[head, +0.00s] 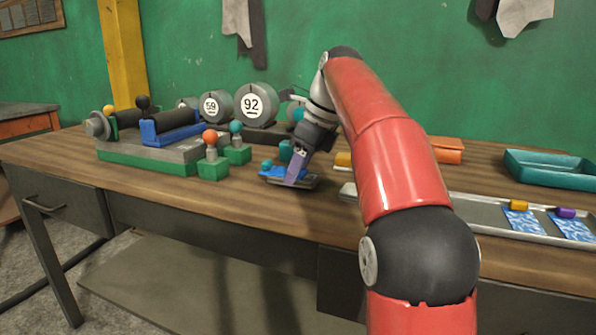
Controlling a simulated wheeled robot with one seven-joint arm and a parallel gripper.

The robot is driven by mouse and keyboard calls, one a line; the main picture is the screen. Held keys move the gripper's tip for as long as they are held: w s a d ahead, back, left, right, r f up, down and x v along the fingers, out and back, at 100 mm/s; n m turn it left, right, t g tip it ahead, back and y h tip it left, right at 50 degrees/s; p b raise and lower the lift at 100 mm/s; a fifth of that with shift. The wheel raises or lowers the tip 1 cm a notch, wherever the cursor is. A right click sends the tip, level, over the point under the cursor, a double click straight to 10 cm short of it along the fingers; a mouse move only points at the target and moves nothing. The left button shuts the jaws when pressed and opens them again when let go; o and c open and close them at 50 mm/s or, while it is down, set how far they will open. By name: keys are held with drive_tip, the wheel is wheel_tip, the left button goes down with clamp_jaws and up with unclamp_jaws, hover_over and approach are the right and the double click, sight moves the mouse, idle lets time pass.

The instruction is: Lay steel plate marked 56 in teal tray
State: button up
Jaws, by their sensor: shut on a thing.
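The teal tray (552,170) lies empty on the right of the bench. Round steel plates stand on edge at the back left: one marked 59 (214,107), a larger one marked 92 (255,105), and one partly hidden (187,102) whose mark I cannot read. I cannot read a 56 on anything. My gripper (291,178) points down at the middle of the bench. It is shut on a small blue thing (273,173) with a teal knob, low over a flat grey piece; the fingertips are partly hidden and contact is unclear.
A green-based fixture (150,155) with a blue block and dark rollers stands left. Knobbed green blocks (213,169) stand beside it. A long metal tray (480,212) holding blue patterned pieces lies right, partly behind my arm. An orange box (447,149) sits behind.

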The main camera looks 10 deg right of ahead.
wheel_tip(320, 180, up, 8)
drive_tip(key=p, duration=0.4)
drive_tip(key=shift+f, duration=0.2)
drive_tip(key=shift+b, duration=0.35)
drive_tip(key=shift+r, duration=0.65)
